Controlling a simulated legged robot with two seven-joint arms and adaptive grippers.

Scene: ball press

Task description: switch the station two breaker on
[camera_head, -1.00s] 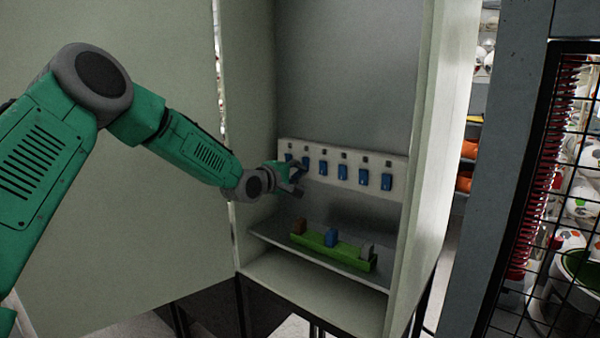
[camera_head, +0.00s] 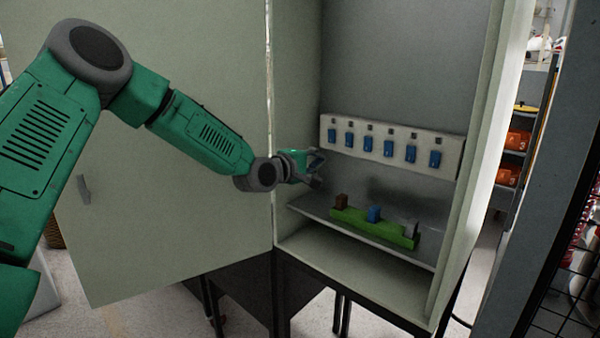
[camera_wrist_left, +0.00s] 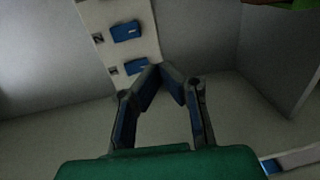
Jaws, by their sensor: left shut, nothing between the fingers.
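A pale breaker panel (camera_head: 452,151) with a row of several blue breakers sits on the cabinet's back wall. My left gripper (camera_head: 319,168) is inside the cabinet, below and left of the row, apart from the breakers. In the left wrist view the panel (camera_wrist_left: 142,43) is ahead and to the left, with two blue breakers showing, the lower one (camera_wrist_left: 134,67) near the fingertips. The left fingers (camera_wrist_left: 160,73) are shut with nothing between them. My right gripper is out of view.
A grey shelf (camera_head: 310,205) below the panel carries a green holder (camera_head: 350,217) with brown (camera_head: 341,201), blue (camera_head: 374,213) and grey (camera_head: 411,229) blocks. The cabinet door (camera_head: 170,180) stands open at left; the side wall (camera_head: 485,170) bounds the right.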

